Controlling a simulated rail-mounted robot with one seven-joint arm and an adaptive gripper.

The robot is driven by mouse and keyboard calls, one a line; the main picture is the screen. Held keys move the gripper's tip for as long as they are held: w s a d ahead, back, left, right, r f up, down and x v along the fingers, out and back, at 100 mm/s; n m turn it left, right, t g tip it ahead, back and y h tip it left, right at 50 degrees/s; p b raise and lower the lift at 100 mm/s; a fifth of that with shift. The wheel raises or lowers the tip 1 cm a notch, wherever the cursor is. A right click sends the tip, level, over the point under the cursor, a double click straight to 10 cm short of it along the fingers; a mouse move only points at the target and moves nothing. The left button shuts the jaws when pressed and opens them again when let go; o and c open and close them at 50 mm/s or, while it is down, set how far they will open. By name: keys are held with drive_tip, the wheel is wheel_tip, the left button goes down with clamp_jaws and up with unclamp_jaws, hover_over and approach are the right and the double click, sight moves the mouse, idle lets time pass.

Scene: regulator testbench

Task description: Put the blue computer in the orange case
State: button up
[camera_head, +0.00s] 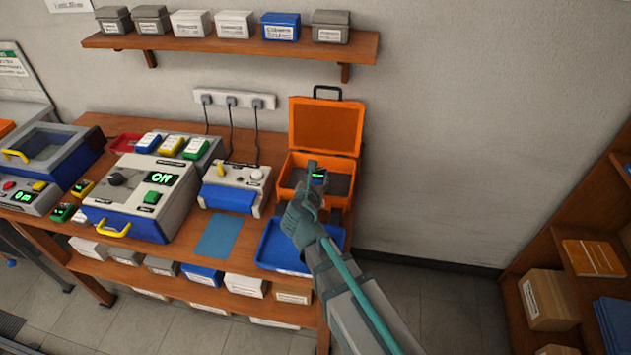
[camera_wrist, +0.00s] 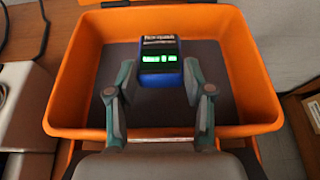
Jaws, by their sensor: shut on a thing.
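The blue computer (camera_wrist: 160,66) is a small blue block with a dark face and a lit green display. My gripper (camera_wrist: 161,90) is shut on it, one finger on each side. In the wrist view it is over the dark floor of the open orange case (camera_wrist: 78,70); I cannot tell whether it touches that floor. In the head view the orange case (camera_head: 338,203) stands at the table's right end with its lid raised.
A blue tray (camera_head: 285,262) lies in front of the case, under my arm. A white and blue device (camera_head: 236,184) stands left of the case, with cables to a wall strip (camera_head: 234,99). A shelf (camera_head: 230,47) with several boxes hangs above. The case's raised lid (camera_head: 326,127) stands behind.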

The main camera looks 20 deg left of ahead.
drive_tip(key=shift+f, duration=0.45)
drive_tip(key=o, duration=1.2)
drive_tip(key=shift+s+d+f, duration=0.15)
drive_tip(key=shift+r, duration=0.5)
drive_tip(key=a+r+p+v, duration=0.1)
drive_tip(key=p+v, duration=0.6)
drive_tip(key=v, duration=0.3)
drive_tip(key=shift+d+r, duration=0.2)
drive_tip(key=shift+d, duration=0.15)
drive_tip(key=shift+p, duration=0.5)
drive_tip(key=p, duration=0.4)
drive_tip(key=shift+s+d+r, duration=0.1)
drive_tip(key=shift+s+r, duration=0.05)
drive_tip(key=shift+s, duration=0.25)
